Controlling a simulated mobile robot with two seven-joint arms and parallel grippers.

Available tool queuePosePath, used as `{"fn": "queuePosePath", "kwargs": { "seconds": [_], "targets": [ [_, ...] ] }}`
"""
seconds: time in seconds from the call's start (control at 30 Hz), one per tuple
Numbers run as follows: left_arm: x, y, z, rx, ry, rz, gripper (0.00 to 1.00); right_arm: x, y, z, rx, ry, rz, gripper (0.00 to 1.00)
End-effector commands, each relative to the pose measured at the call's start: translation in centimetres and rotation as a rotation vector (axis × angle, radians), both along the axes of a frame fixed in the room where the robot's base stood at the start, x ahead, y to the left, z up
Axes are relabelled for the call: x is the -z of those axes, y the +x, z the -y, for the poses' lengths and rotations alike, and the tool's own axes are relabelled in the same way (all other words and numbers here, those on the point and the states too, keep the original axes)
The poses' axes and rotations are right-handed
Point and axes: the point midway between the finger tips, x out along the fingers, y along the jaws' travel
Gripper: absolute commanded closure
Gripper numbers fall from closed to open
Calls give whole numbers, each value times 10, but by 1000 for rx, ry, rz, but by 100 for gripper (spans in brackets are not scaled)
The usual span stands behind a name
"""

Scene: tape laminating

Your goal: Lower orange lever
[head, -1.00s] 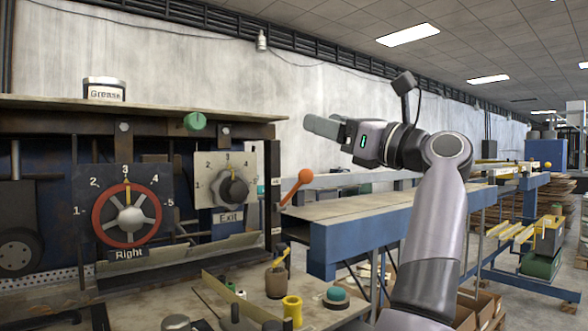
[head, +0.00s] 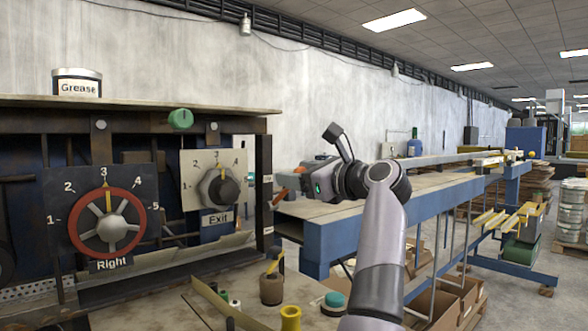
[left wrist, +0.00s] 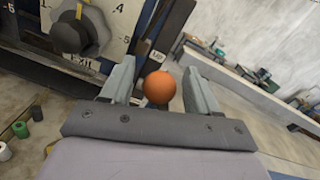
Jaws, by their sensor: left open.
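The orange lever (head: 281,195) sticks out from the right side of the machine. In the head view its ball end is mostly hidden by my left gripper (head: 291,182). In the left wrist view the orange ball (left wrist: 159,87) lies between the two grey fingers of my left gripper (left wrist: 160,84). The fingers stand apart on either side of the ball, with a visible gap at the right finger. Whether the left finger touches the ball is hard to tell. My right gripper is out of view.
The machine carries a red Right dial (head: 108,222) and a grey Exit knob (head: 218,188), left of the lever. A blue-framed table (head: 335,240) extends behind my arm. A yellow spool (head: 290,318) and a teal-topped pot (head: 334,301) stand in front.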

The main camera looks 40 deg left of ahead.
Motion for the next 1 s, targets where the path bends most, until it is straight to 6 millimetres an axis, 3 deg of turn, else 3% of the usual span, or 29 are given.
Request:
{"fn": "queuePosePath", "kwargs": {
  "seconds": [0.17,0.43,0.6,0.63,1.0],
  "targets": [
    [-1,0,-14,0,1,0,40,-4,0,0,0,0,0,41],
    [0,1,-15,0,1,0,40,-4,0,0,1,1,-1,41],
    [0,0,-15,0,1,0,95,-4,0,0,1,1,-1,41],
    [0,0,-15,0,1,0,100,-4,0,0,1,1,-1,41],
    [0,1,-16,-1,2,0,100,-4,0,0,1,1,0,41]
  ]
}}
